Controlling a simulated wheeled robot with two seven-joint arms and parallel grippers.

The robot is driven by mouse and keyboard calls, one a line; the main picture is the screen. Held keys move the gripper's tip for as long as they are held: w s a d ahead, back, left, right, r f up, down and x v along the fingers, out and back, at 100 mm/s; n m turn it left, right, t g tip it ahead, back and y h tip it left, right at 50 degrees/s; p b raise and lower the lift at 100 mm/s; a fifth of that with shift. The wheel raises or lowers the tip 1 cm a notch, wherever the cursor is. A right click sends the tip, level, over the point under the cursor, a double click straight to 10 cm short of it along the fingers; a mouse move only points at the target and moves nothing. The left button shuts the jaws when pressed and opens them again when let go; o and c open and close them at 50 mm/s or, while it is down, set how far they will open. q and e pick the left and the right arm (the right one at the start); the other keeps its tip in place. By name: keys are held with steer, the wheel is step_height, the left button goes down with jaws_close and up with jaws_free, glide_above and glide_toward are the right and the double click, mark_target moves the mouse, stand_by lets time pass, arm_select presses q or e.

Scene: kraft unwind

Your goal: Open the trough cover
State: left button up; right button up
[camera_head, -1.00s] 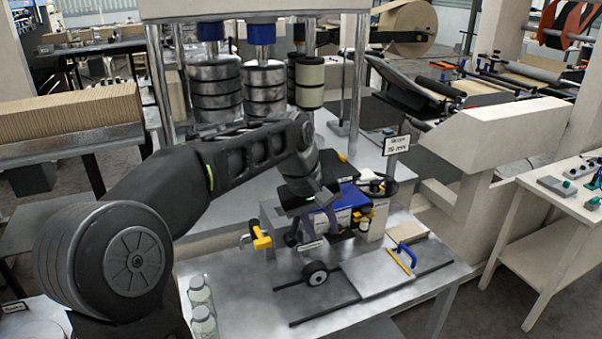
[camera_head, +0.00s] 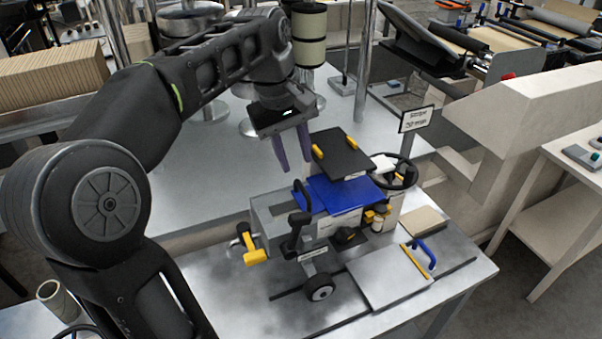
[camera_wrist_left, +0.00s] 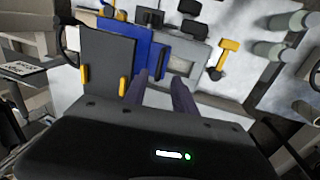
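A machine with a grey body (camera_head: 268,217) stands on the metal table. A blue panel (camera_head: 338,194) lies across its top, and a black plate with yellow clips (camera_head: 343,158) sits behind it. I cannot tell which of these is the trough cover. In the left wrist view, the black plate (camera_wrist_left: 108,62) is left of the blue panel (camera_wrist_left: 148,42). My left gripper (camera_head: 293,165) is above and behind the machine, left of the black plate, its purple fingers pointing down, apart and empty. The fingers (camera_wrist_left: 158,88) also show a gap in the left wrist view. My right gripper is out of view.
A black handwheel (camera_head: 395,171) and a sign (camera_head: 416,119) stand right of the panels. A yellow-ended lever (camera_head: 252,252) sticks out at the left. A blue handle (camera_head: 426,256) is on the table's right part.

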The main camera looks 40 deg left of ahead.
mark_target(303, 189)
arm_select(q)
steer(key=shift+f, duration=0.1)
steer(key=shift+w+d+f+p, duration=0.15)
steer(key=shift+w+f, duration=0.05)
steer(key=shift+f, duration=1.05)
steer(key=shift+w+d+f+p, duration=0.15)
steer(key=shift+w+f, duration=0.1)
steer(key=shift+f, duration=1)
steer(key=shift+w+d+f+p, duration=0.1)
steer(key=shift+w+f+p, duration=0.1)
steer(key=shift+f, duration=1.05)
steer(key=shift+c, duration=0.4)
jaws_close()
